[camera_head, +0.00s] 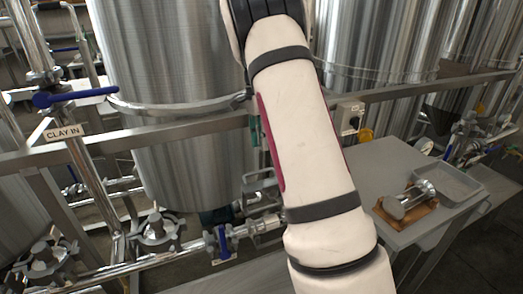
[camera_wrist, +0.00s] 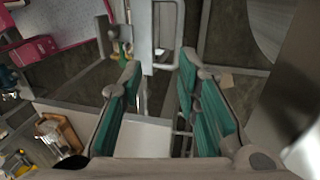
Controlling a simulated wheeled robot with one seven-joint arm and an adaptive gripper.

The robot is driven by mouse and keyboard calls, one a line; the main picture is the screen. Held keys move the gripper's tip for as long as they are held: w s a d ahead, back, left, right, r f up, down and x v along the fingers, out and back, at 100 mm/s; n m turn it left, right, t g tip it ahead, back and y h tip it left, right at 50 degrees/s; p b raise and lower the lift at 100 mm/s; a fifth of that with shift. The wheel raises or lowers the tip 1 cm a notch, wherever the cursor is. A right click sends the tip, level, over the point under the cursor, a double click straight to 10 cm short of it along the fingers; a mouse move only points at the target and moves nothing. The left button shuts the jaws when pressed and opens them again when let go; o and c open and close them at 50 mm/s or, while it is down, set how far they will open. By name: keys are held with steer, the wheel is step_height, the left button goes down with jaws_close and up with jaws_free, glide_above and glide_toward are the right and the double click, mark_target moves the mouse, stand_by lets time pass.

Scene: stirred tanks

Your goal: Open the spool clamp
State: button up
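My gripper (camera_wrist: 160,68) is open and empty in the wrist view, its two teal-padded fingers spread apart. In the head view my arm hides most of it; only a bit of teal shows at the arm's left edge. A metal spool piece (camera_head: 408,199) lies on a wooden board (camera_head: 415,214) on the right-hand table; the board also shows in the wrist view (camera_wrist: 67,137) at lower left, apart from the gripper. Several pipe fittings with knobs, such as a clamp-like one (camera_head: 156,229), sit at lower left. I cannot tell which part is the spool clamp.
A steel table (camera_head: 378,166) with a shallow metal tray (camera_head: 452,180) stands at right. A large tank (camera_head: 170,60) and a horizontal rail (camera_head: 190,130) stand behind the piping. Blue-handled valves (camera_head: 75,95) (camera_head: 222,241) stick out at left and bottom centre.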

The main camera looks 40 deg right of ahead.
steer(key=shift+r, duration=0.15)
